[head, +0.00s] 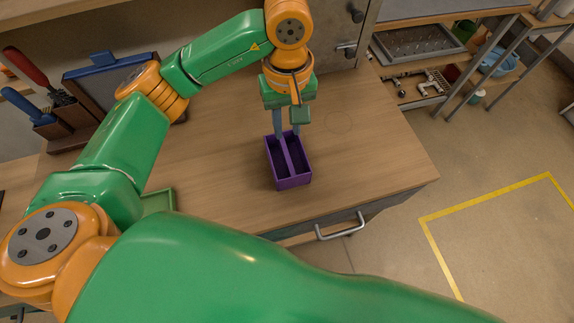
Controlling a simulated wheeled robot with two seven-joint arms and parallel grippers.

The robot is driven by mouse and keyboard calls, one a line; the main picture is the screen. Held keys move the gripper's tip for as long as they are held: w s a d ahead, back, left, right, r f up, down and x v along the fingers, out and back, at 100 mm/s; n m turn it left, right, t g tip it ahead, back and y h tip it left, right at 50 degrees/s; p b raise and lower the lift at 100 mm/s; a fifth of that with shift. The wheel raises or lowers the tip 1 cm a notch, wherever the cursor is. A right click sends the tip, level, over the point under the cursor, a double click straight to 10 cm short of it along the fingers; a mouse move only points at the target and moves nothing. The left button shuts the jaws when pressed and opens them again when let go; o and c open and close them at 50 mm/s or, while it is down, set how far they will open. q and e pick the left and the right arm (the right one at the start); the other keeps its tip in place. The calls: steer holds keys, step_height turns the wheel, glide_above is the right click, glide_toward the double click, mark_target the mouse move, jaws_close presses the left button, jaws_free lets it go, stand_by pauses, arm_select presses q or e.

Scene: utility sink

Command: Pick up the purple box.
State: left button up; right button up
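The purple box (290,183) stands upright on the wooden worktop, near its front edge. It is open at the top, with a divider running lengthwise between two compartments. My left gripper (287,136) points down at the far end of the box. Its two fingers are apart, with a visible gap between them, and the tips overlap the box's far rim in this view. I cannot tell whether they touch the box. My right gripper is out of view.
A wooden holder (68,128) with red- and blue-handled tools and a blue-topped clipboard stand at the left. A green tray (160,201) lies partly behind my arm. A drawer handle (340,228) sticks out below the front edge. The worktop right of the box is clear.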

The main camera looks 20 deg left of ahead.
arm_select(q)
steer(key=b, duration=0.3)
glide_above(287, 155)
steer(key=w, duration=0.1)
step_height(287, 155, down, 5)
steer(key=shift+a+r, duration=0.1)
steer(key=shift+f, duration=0.35)
steer(key=f+p, duration=0.1)
steer(key=f, duration=0.1)
steer(key=s+f+p, duration=0.1)
steer(key=f, duration=0.2)
steer(key=shift+s+p, duration=0.15)
steer(key=shift+p, duration=0.25)
steer(key=shift+f, duration=0.45)
jaws_close()
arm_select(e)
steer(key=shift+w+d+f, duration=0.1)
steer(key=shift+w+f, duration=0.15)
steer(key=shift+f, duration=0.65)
